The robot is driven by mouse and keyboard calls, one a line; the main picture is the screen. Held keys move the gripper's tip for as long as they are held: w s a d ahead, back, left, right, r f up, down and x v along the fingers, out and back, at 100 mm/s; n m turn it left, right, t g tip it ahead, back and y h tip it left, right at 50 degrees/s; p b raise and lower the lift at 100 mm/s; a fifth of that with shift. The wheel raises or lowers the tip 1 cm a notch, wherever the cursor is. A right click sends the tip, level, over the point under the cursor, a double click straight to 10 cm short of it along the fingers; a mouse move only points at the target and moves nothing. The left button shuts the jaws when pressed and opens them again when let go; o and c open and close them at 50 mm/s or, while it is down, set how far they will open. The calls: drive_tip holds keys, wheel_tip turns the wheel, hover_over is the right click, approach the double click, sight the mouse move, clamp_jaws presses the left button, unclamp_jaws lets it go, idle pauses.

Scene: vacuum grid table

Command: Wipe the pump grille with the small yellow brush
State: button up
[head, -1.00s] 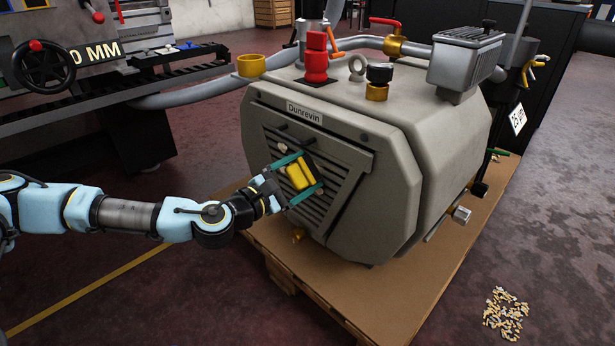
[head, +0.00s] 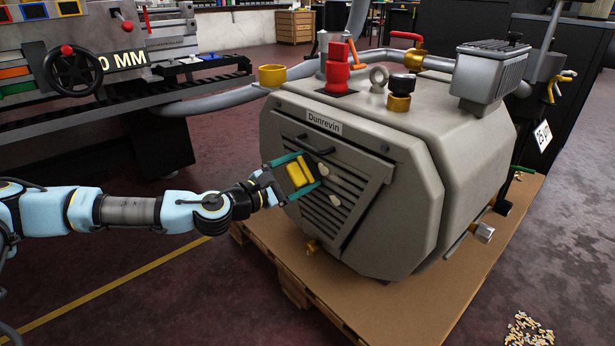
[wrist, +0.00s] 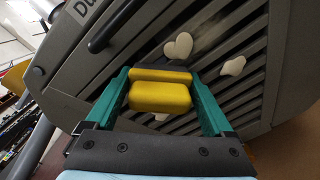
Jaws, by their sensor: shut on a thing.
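The pump (head: 470,160) is a big grey housing labelled Dunrevin, with a slatted pump grille (head: 352,192) on its front face. My gripper (head: 308,173) is shut on the small yellow brush (head: 289,182), at the left part of the grille. In the wrist view the brush (wrist: 160,97) sits between the teal fingers, with a dark strip across its yellow body. I cannot tell whether its far side touches the slats. Pale patches (wrist: 180,46) (wrist: 233,66) lie on the slats, and another shows partly below the brush.
A dark bar handle (head: 319,151) sticks out above the grille. The pump stands on a wooden pallet (head: 390,318). A brass fitting (head: 313,246) sits low on its front. Small pellets (head: 528,329) lie on the floor at right. A machine with a handwheel (head: 72,70) stands at left.

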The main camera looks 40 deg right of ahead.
drive_tip(key=shift+w+b, duration=0.65)
drive_tip(key=shift+w, duration=1)
drive_tip(key=a+b, duration=0.3)
drive_tip(key=a, duration=0.3)
drive_tip(key=shift+w, duration=0.15)
